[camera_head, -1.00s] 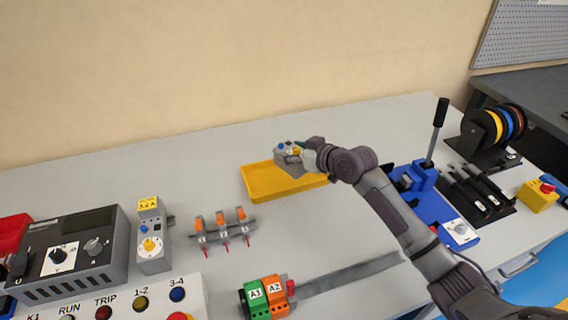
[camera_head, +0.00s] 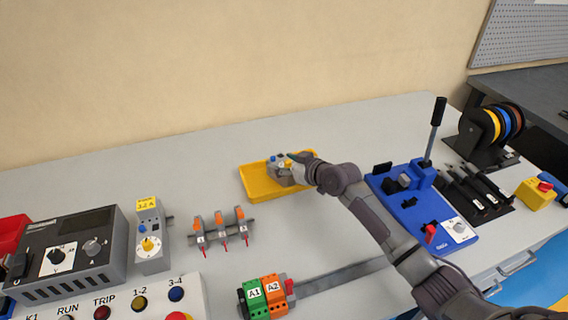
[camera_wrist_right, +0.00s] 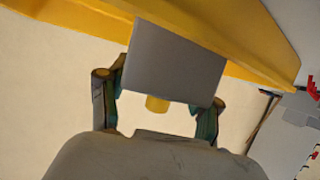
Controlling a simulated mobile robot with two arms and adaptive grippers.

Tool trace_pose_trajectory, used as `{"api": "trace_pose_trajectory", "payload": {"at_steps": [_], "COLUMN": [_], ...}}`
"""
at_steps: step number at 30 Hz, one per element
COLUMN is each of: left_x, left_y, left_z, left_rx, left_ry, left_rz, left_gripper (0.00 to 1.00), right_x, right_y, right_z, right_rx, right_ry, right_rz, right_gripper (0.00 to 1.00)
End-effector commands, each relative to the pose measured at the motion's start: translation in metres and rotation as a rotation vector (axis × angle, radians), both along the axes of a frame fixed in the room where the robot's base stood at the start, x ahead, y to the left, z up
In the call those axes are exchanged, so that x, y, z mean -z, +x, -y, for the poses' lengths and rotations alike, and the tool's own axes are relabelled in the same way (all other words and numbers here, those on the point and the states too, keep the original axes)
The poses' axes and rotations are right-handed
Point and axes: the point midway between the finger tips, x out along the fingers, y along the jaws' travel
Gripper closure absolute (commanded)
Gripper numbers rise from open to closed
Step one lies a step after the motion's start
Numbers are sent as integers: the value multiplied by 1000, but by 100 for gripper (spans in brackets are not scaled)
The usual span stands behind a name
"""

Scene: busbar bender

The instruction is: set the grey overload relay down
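The grey overload relay (camera_head: 279,171), with a blue button on top, is held at the yellow tray (camera_head: 256,190). It is within the tray's outline in the head view; I cannot tell whether its underside touches the tray floor. My right gripper (camera_head: 298,170) reaches it from the right and is shut on it. In the right wrist view the relay shows as a plain grey block (camera_wrist_right: 172,62) between the two fingers (camera_wrist_right: 155,105), with the yellow tray wall (camera_wrist_right: 255,45) beyond. My left gripper is not in view.
Left of the tray stand a row of orange-topped clamps (camera_head: 221,228) and a grey unit with a yellow dial (camera_head: 151,238). A blue bender (camera_head: 411,208) with an upright lever stands right. Green and orange terminal blocks (camera_head: 265,296) sit in front. Bench behind the tray is clear.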

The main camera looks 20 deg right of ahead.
Motion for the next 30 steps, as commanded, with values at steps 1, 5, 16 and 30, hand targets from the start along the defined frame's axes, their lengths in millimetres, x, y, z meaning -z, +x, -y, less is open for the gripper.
{"api": "trace_pose_trajectory", "payload": {"at_steps": [1,5,16,30], "left_x": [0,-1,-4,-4], "left_y": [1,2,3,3], "left_z": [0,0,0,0], "left_rx": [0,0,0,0], "left_ry": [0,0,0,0], "left_rz": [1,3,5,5], "left_gripper": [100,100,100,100], "right_x": [0,0,-5,-39], "right_y": [0,0,-5,-82], "right_z": [0,0,3,40], "right_rx": [0,0,1,0], "right_ry": [0,0,-2,-4], "right_rz": [0,-1,0,-1], "right_gripper": [24,15,15,15]}}
